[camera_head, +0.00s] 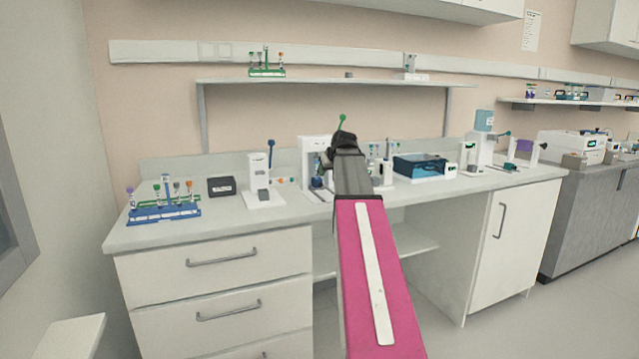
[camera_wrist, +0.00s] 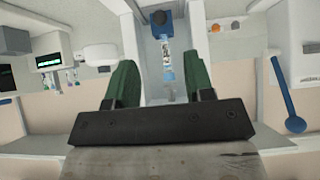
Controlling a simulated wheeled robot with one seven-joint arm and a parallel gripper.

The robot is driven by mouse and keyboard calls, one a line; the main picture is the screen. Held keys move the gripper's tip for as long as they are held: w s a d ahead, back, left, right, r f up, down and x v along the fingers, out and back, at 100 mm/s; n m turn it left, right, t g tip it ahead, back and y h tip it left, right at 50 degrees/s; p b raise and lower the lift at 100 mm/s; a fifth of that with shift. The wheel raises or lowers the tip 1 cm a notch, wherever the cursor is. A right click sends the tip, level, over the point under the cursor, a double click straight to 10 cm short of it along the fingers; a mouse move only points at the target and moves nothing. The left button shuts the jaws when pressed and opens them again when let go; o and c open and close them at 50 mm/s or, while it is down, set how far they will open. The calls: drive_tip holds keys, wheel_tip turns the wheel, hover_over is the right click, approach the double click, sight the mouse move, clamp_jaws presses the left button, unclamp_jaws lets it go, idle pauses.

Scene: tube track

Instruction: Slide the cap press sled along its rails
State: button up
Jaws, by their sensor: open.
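The cap press appears to be the white framed device (camera_head: 313,150) in the middle of the bench, partly hidden behind my arm. A small blue part (camera_head: 317,183) shows low at its front, probably the sled. In the wrist view a blue block (camera_wrist: 158,18) sits at the top of a pale channel, with a clear tube (camera_wrist: 165,62) in line below it. My gripper (camera_head: 344,143) is at the device. In the wrist view its green fingers (camera_wrist: 163,82) are apart, one on each side of the channel, with the blue block beyond their tips. I see no contact.
A white device with a blue-knobbed lever (camera_head: 262,182) stands left of the press; a dark box (camera_head: 221,187) and blue tube rack (camera_head: 164,214) are farther left. A blue-and-black machine (camera_head: 419,166) stands to the right. A shelf (camera_head: 330,82) runs above.

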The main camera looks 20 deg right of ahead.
sight(321, 184)
drive_tip(key=x, duration=1)
clamp_jaws()
